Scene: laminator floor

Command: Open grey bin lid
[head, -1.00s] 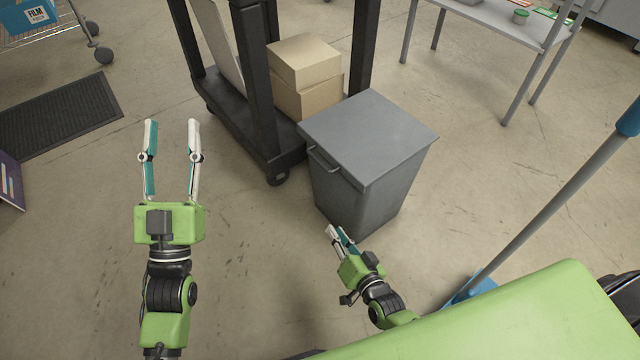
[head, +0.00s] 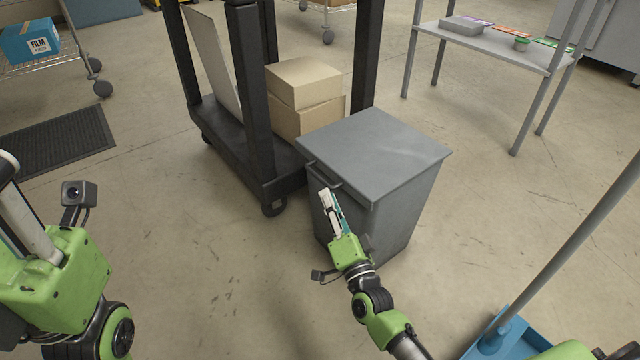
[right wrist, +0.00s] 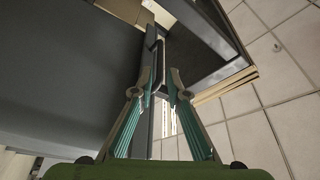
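The grey bin (head: 395,215) stands on the floor at centre right, its flat grey lid (head: 375,148) lying shut on top. A dark bar handle (head: 324,176) sits at the lid's near left edge; it also shows in the right wrist view (right wrist: 157,58). My right gripper (head: 325,194) is just below the handle, fingers pointing up at it. In the right wrist view its teal fingers are apart, with the handle just beyond or between the tips; contact cannot be told. My left gripper (head: 22,215) is at the left edge, its fingertips cut off.
A black cart (head: 240,150) with cardboard boxes (head: 305,95) stands right behind and left of the bin. A grey table (head: 495,45) is at the back right. A blue-footed pole (head: 570,245) stands at the right.

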